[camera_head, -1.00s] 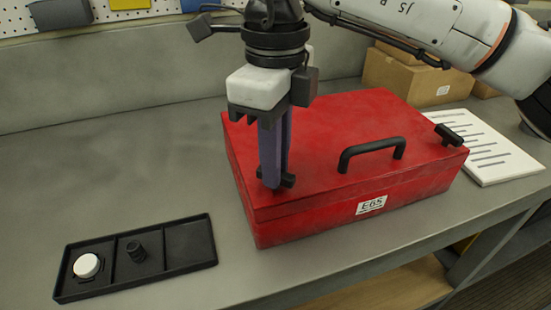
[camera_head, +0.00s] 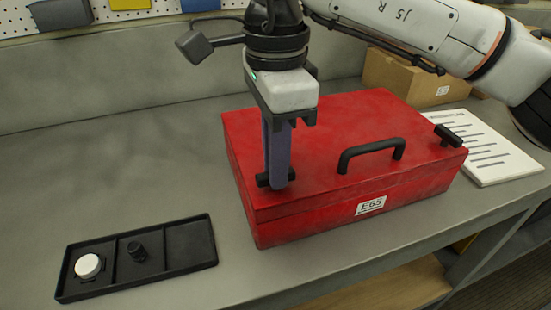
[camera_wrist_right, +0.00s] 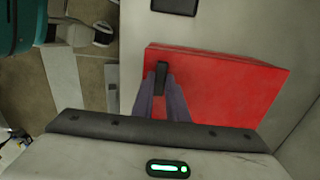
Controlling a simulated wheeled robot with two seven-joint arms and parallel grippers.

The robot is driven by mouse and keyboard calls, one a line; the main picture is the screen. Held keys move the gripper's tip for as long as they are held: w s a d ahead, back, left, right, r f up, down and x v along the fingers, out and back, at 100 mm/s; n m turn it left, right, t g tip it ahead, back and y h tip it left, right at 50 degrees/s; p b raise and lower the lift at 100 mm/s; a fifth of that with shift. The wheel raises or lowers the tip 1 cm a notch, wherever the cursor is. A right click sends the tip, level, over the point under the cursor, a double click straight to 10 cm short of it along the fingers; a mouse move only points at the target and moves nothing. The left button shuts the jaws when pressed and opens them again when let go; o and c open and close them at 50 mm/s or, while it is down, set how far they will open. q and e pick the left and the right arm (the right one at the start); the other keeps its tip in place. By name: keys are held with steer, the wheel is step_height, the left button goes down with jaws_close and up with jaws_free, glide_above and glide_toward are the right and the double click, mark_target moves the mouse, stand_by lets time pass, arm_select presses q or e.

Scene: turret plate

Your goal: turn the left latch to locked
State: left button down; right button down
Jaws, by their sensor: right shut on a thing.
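A red case (camera_head: 330,140) with a black handle (camera_head: 371,153) and a label marked E65 stands on the grey bench. The left latch (camera_head: 263,180) is a black bar at the case's front left corner, partly hidden by the fingers. My right gripper (camera_head: 276,184) points down and is shut on this latch. In the right wrist view, the latch (camera_wrist_right: 162,77) shows between the purple fingers at the edge of the red lid (camera_wrist_right: 220,85). The right latch (camera_head: 448,135) is a black bar at the right end of the lid. My left gripper is not in view.
A black tray (camera_head: 190,266) with a white round piece (camera_head: 88,266) and a dark knob (camera_head: 136,251) lies left of the case. A printed sheet (camera_head: 490,150) lies to the right.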

steer(key=shift+r, duration=0.1)
stand_by(0.3)
steer(key=c, duration=1.7)
jaws_free()
steer(key=shift+c, duration=0.2)
step_height(320, 180, up, 10)
steer(key=shift+r, duration=0.1)
